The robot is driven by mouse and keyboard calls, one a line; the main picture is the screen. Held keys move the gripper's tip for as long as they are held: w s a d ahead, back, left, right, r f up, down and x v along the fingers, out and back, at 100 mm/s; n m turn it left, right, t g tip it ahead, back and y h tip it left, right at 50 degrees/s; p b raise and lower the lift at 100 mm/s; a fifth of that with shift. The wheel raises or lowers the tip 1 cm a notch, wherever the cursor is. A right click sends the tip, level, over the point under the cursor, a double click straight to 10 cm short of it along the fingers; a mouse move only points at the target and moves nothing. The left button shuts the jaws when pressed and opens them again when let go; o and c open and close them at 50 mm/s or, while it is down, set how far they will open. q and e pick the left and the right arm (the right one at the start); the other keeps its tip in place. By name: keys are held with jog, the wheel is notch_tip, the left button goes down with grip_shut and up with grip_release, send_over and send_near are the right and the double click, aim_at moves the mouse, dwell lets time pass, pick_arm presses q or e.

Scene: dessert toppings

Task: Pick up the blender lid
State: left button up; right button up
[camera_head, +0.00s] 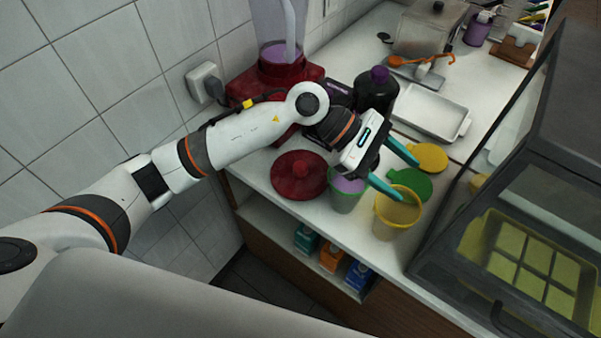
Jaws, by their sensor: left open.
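The blender lid is a dark red disc with a raised knob (299,175). It lies flat on the counter near its front left corner. The red blender (285,72) stands behind it, its jug holding something purple. My left gripper (408,177) is open and empty, with teal fingers pointing right. It is to the right of the lid, apart from it, above the cups. A green cup with purple content (346,192) and a yellow cup (396,217) stand near the fingers. My right gripper is not in view.
A green lid (411,184) and a yellow lid (428,157) lie behind the cups. A dark bottle with a purple cap (377,88) stands behind my gripper. A white tray (432,111) is further back. A glass display case (530,230) blocks the right side.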

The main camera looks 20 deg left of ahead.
pick_arm(q)
jog(key=w+a+f+m+t+y, duration=0.1)
jog(key=w+a+f+m+y, duration=0.3)
jog(key=a+y, duration=0.4)
jog(key=y+p, duration=0.2)
jog(key=y, duration=0.2)
send_over(300, 166)
jog(key=shift+t, duration=0.4)
notch_tip(300, 166, down, 5)
jog(key=shift+w+d+r, duration=0.1)
jog(key=shift+d, duration=0.05)
jog(key=shift+f+p, duration=0.3)
jog(key=shift+f, duration=0.4)
jog(key=shift+f+p, duration=0.3)
jog(key=shift+p, duration=0.05)
notch_tip(300, 166, down, 4)
jog(key=shift+r+p, duration=0.15)
jog(key=shift+p, duration=0.7)
jog(key=shift+f, duration=0.45)
jog(key=c, duration=1.1)
